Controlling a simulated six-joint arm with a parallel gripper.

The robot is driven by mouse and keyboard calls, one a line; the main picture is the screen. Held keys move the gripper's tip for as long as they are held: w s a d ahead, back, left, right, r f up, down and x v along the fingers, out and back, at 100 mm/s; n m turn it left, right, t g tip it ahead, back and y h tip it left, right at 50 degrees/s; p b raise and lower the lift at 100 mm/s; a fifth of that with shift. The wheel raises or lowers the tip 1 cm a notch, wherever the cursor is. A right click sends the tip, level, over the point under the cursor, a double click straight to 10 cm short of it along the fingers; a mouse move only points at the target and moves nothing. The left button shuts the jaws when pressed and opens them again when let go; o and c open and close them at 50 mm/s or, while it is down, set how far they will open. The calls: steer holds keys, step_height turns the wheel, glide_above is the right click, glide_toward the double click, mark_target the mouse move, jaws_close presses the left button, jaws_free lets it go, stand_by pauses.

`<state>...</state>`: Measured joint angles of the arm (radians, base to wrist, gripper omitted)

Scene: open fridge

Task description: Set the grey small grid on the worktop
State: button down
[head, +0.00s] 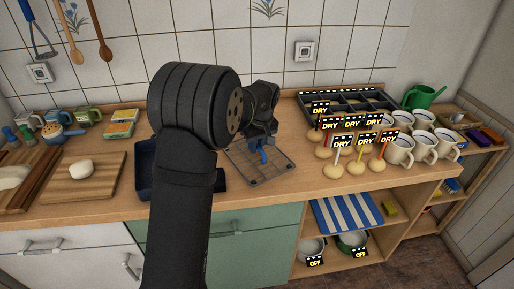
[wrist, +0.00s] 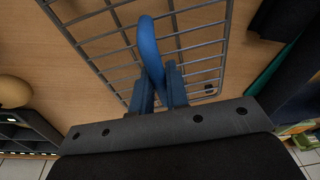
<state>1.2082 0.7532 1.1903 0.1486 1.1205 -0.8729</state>
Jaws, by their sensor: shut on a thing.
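The grey small grid (head: 270,172) is a flat wire rack over the middle of the worktop (head: 215,205). It also shows in the wrist view (wrist: 115,45), flat above the wood; I cannot tell whether it touches the wood. A blue curved piece (wrist: 150,45) stands up over the grid and looks like its handle. My gripper (wrist: 160,85) is shut on this blue piece. In the head view my gripper (head: 262,150) is partly hidden behind my arm, and the grid's left part is partly covered.
A dark blue tray (head: 147,165) is left of the grid, partly behind my arm. On the right stand beige knobs with DRY signs (head: 352,150), white mugs (head: 400,150) and a black divided rack (head: 350,102). A cutting board (head: 75,190) lies left.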

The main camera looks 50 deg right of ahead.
steer(key=shift+f, duration=0.4)
steer(key=shift+f, duration=0.15)
steer(key=c, duration=1.4)
jaws_free()
step_height(320, 180, up, 12)
steer(key=s, duration=0.2)
steer(key=shift+a, duration=0.15)
